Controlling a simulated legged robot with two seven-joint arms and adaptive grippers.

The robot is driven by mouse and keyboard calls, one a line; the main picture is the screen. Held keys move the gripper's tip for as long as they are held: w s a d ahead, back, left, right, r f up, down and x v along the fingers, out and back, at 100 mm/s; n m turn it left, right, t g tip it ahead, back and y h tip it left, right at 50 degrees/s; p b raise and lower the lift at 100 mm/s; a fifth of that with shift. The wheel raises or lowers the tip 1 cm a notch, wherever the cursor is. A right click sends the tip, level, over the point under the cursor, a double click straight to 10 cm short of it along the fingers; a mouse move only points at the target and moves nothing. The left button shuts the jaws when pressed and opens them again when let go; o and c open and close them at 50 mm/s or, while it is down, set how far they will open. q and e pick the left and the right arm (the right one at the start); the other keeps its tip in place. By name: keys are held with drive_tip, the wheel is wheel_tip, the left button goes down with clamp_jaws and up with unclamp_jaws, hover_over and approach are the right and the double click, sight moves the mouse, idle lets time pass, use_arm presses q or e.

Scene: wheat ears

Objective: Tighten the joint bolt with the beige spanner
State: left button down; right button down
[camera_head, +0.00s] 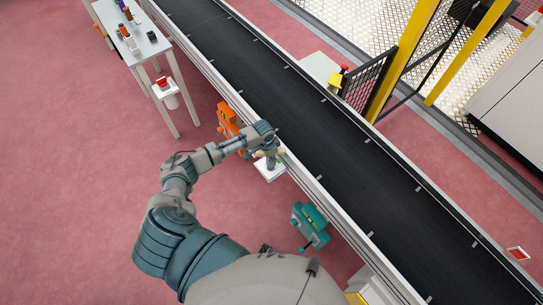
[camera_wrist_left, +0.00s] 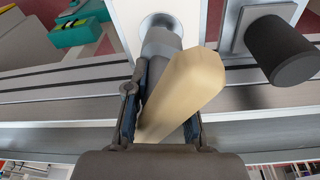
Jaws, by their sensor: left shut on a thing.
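In the left wrist view the beige spanner (camera_wrist_left: 187,85) lies at a slant between the fingers of my left gripper (camera_wrist_left: 160,125), which is shut on it. A small beige part also shows beside the left gripper (camera_head: 268,153) in the head view. A grey bolt-like cylinder (camera_wrist_left: 160,42) rises from a round base on a white plate (camera_head: 270,172), just beyond the spanner. The spanner overlaps this cylinder in the picture; I cannot tell if they touch. My right gripper is not in view.
A black knob (camera_wrist_left: 283,50) on a grey mount stands right of the spanner. The conveyor (camera_head: 300,120) runs behind the plate. An orange device (camera_head: 228,118) and a teal device (camera_head: 311,225) sit along its near side. A table (camera_head: 128,50) with small items stands at upper left.

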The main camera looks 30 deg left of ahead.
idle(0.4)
use_arm(q)
drive_tip(key=shift+p, duration=0.4)
drive_tip(key=shift+f, duration=0.3)
drive_tip(key=shift+f+b, duration=0.6)
drive_tip(key=shift+f, duration=0.1)
drive_tip(key=shift+r, duration=0.15)
drive_tip(key=shift+r+p, duration=0.8)
drive_tip(key=shift+p, duration=0.3)
drive_tip(key=shift+p, duration=0.55)
drive_tip(key=shift+f, duration=0.35)
idle(0.4)
